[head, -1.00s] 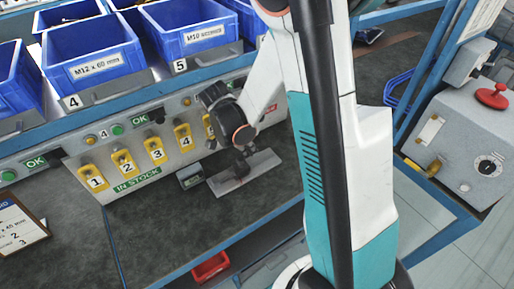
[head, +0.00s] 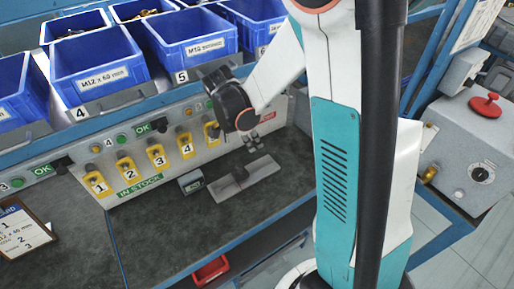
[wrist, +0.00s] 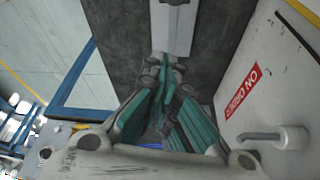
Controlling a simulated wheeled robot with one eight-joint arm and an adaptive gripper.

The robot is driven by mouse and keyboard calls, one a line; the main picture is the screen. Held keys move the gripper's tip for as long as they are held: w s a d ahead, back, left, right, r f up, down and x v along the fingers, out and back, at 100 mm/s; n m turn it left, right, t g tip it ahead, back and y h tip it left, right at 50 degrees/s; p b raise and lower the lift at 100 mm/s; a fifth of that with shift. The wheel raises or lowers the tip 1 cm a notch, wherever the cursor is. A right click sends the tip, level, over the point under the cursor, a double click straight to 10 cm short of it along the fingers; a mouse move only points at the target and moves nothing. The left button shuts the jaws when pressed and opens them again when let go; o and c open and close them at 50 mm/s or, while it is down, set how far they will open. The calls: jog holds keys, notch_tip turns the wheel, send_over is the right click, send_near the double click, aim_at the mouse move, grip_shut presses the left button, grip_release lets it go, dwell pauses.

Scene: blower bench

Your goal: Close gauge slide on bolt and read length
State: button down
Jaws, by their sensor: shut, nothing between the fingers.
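The gauge (head: 262,170) lies on the dark bench top, a flat grey metal piece with a raised block (head: 241,176) on it. A small box with a display (head: 191,182) sits at its left; its reading is too small to make out. My gripper (head: 253,147) is above and behind the gauge, apart from it, near the panel. In the wrist view my gripper (wrist: 166,78) has its green-padded fingers together and empty, with part of the light grey gauge (wrist: 171,28) beyond them. I cannot make out a bolt at the gauge.
The panel behind carries numbered yellow tags (head: 157,156) and an "IN STOCK" label. Blue bins (head: 97,62) stand above it. A clipboard (head: 18,228) lies at left, a red bin (head: 210,270) below the bench edge. A grey box with a red button (head: 485,107) is at right.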

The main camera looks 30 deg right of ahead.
aim_at(240, 172)
jog(key=b+x, duration=0.2)
jog(key=x, duration=0.6)
jog(key=shift+d+f, duration=0.1)
jog(key=shift+f, duration=0.1)
jog(key=a, duration=0.2)
jog(key=a+b, duration=0.1)
jog(key=shift+w+r, duration=0.3)
jog(key=shift+w+a+r, duration=0.1)
jog(key=shift+a, duration=0.5)
jog(key=shift+a, duration=0.1)
jog(key=shift+a, duration=0.3)
jog(key=shift+w, duration=0.1)
